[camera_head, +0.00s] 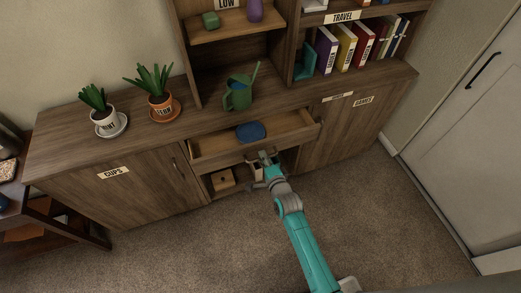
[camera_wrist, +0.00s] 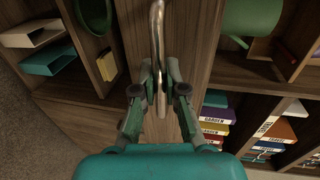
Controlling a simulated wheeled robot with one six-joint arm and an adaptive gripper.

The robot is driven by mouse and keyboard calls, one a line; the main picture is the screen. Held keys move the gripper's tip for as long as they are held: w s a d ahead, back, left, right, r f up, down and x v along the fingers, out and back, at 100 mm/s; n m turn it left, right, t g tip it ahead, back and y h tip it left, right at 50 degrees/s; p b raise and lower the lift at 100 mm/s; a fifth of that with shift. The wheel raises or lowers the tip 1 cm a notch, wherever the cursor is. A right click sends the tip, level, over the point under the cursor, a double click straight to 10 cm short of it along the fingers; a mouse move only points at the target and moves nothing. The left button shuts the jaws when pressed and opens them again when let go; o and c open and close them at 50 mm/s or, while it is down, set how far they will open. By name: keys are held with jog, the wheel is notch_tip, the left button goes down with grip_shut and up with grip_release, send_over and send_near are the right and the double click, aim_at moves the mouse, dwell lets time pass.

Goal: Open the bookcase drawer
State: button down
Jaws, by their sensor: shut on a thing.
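The bookcase drawer (camera_head: 203,146) stands pulled out from the low cabinet, and its open inside shows from above with a blue item (camera_head: 251,131) in it. My gripper (camera_head: 264,160) is at the middle of the drawer front. In the wrist view my gripper (camera_wrist: 159,88) has its two fingers closed around the metal drawer handle (camera_wrist: 157,35), in front of the brown drawer front (camera_wrist: 190,35). In the head view the handle is mostly hidden by the gripper.
A green watering can (camera_head: 238,97) and two potted plants (camera_head: 104,117) (camera_head: 159,100) stand on the cabinet top. Below the drawer, an open shelf holds a wooden box (camera_head: 222,180). The cups door (camera_head: 125,200) is shut. Carpeted floor (camera_head: 400,220) is clear at right.

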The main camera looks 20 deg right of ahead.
jog(key=f+v, duration=0.1)
jog(key=v, duration=0.5)
jog(key=shift+s+f, duration=0.15)
jog(key=shift+s, duration=0.05)
jog(key=c, duration=1.2)
grip_release()
jog(key=v, duration=1.2)
jog(key=shift+s, duration=0.1)
